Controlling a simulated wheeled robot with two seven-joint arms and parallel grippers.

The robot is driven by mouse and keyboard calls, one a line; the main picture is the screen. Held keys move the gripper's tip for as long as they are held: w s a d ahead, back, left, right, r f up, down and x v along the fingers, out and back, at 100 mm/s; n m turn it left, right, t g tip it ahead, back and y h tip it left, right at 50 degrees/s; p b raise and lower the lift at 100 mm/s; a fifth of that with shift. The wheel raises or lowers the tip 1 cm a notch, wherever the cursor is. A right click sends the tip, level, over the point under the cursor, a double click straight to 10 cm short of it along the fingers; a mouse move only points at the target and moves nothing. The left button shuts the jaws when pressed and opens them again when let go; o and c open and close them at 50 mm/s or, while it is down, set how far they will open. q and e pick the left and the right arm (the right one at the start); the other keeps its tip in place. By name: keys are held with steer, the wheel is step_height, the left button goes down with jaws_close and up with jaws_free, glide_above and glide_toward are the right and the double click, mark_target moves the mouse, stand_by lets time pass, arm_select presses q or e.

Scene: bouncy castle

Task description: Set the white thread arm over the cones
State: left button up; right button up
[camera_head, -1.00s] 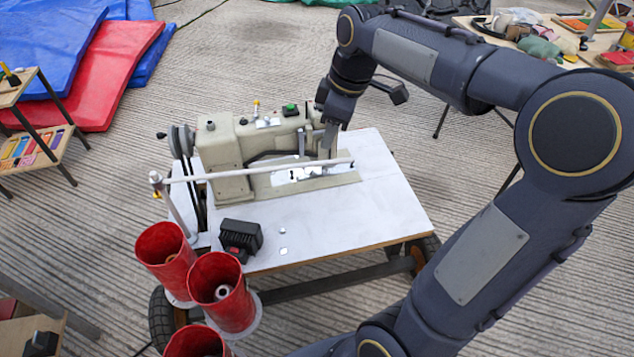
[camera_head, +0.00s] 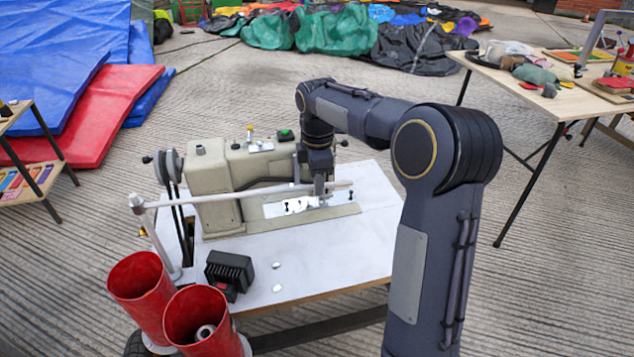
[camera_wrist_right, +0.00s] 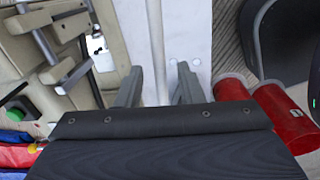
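The white thread arm (camera_head: 235,194) is a long thin rod running from a post (camera_head: 155,238) at the left across the front of the sewing machine. Red cones (camera_head: 143,288) (camera_head: 198,322) stand at the lower left, below the post, one cut off by the frame edge; a pale spool shows inside one. My right gripper (camera_head: 322,190) is at the rod's right part. In the right wrist view the rod (camera_wrist_right: 155,45) passes between its two spread fingers (camera_wrist_right: 158,85), with gaps on both sides. The cones also show there (camera_wrist_right: 285,115). My left gripper is not in view.
The beige sewing machine (camera_head: 215,205) stands on a white-topped table (camera_head: 330,250) behind the rod. A black box (camera_head: 229,270) sits on the table near the cones. A wooden table with items (camera_head: 530,88) is at the right. Bare floor lies between them.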

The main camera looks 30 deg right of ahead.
steer(key=shift+f, duration=0.1)
jaws_close()
steer(key=shift+s+a, duration=0.1)
stand_by(0.3)
